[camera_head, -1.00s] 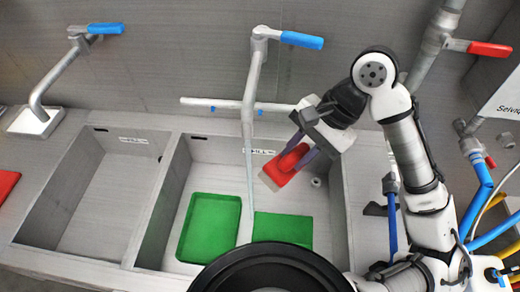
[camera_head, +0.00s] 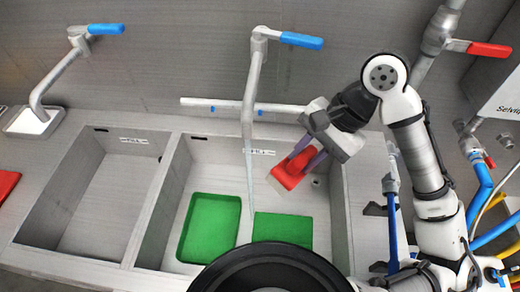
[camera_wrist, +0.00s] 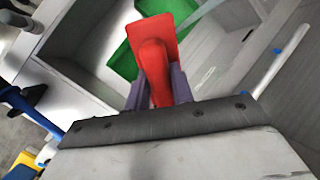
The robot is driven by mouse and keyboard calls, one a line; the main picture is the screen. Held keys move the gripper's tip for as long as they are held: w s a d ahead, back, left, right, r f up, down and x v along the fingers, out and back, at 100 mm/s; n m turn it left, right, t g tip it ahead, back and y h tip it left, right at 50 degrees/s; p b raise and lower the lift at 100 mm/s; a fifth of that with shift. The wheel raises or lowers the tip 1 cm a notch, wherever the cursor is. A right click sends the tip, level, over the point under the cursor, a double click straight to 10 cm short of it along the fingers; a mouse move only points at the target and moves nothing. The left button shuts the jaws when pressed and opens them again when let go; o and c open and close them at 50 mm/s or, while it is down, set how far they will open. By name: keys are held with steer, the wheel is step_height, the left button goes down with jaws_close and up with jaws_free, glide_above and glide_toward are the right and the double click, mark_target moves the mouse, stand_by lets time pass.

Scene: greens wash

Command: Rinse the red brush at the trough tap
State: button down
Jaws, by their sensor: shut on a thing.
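My gripper (camera_head: 306,152) is shut on the red brush (camera_head: 288,175) and holds it above the right basin of the trough, right of the water. The brush tilts, its pale bristle end pointing down and left. In the wrist view the red handle (camera_wrist: 154,70) sits between the purple fingers of my gripper (camera_wrist: 158,90). The middle tap (camera_head: 250,95) has a blue lever (camera_head: 301,40), and a thin pale stream (camera_head: 249,180) falls from its spout into the right basin (camera_head: 180,190). The brush is apart from the stream in the head view.
A green tray (camera_head: 207,228) and a green board (camera_head: 283,229) lie in the right basin. The left basin (camera_head: 100,200) looks empty. Another tap (camera_head: 55,80) stands at the left. A red-lever valve (camera_head: 480,48), pipes and hoses (camera_head: 480,205) crowd the right.

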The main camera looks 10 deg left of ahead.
stand_by(0.5)
steer(key=s+d+r, duration=0.2)
steer(key=d+r, duration=0.2)
steer(key=shift+d, duration=0.35)
stand_by(1.3)
